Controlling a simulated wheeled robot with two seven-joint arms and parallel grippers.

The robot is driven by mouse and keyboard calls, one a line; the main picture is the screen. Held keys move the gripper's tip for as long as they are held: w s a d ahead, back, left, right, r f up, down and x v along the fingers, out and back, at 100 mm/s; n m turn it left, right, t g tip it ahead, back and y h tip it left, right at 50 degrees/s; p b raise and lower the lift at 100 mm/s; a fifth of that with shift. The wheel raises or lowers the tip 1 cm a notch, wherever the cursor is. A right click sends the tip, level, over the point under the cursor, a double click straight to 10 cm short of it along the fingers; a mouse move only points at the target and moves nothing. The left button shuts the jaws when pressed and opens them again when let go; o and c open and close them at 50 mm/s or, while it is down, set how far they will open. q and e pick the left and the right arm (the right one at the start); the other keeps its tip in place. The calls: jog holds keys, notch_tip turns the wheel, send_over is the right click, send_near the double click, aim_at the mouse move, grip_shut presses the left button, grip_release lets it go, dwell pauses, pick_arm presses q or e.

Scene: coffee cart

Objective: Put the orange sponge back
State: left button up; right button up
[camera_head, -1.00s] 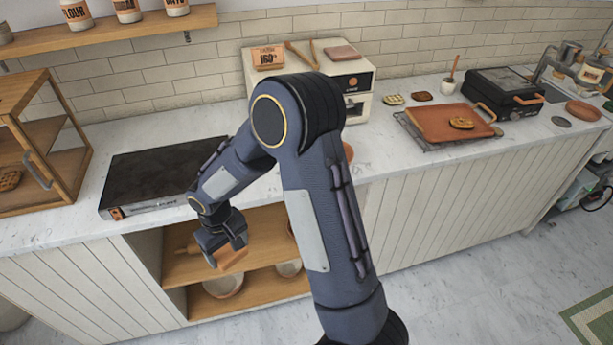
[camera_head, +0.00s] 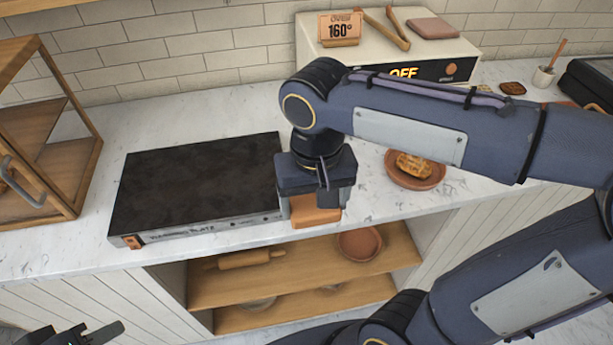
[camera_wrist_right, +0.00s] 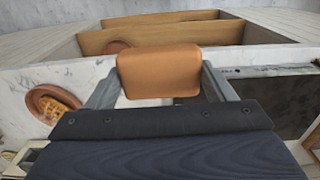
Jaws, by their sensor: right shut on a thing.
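My right gripper (camera_head: 315,203) is shut on the orange sponge (camera_head: 315,216) and points down at the counter's front edge, just right of the black-topped warming plate (camera_head: 195,182). The sponge lies between the two fingers, partly hidden by the gripper. In the right wrist view the sponge (camera_wrist_right: 160,70) sits between the grey fingers, with the open shelves beyond it. I cannot tell whether it touches the counter. My left gripper (camera_head: 90,334) shows only in part at the bottom left, away from the sponge, and its opening is unclear.
Below the counter (camera_head: 60,238), an open shelf (camera_head: 310,268) holds a rolling pin (camera_head: 250,259) and a terracotta bowl (camera_head: 360,243). A plate with a waffle (camera_head: 414,170) stands right of my gripper. A wooden display case (camera_head: 50,130) is at left, an oven (camera_head: 470,55) behind.

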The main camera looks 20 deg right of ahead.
jog(key=shift+w+d, duration=0.1)
jog(key=w+d+f, duration=0.2)
jog(key=w, duration=0.1)
jog(key=w+d+f+p, duration=0.1)
jog(key=w+d+f, duration=0.1)
jog(key=w+f, duration=0.1)
jog(key=w+d+f, duration=0.3)
jog(key=w, duration=0.1)
jog(key=shift+w, duration=0.15)
jog(key=shift+w+d+f, duration=0.15)
jog(key=shift+w+f, duration=0.15)
jog(key=shift+f, duration=0.15)
jog(key=shift+w+d+f, duration=0.1)
jog(key=shift+w+f, duration=0.05)
jog(key=shift+f, duration=0.8)
jog(key=shift+w+d+f, duration=0.1)
jog(key=shift+f, duration=0.85)
pick_arm(q)
jog(key=shift+w+r, duration=0.35)
jog(key=shift+r, duration=0.3)
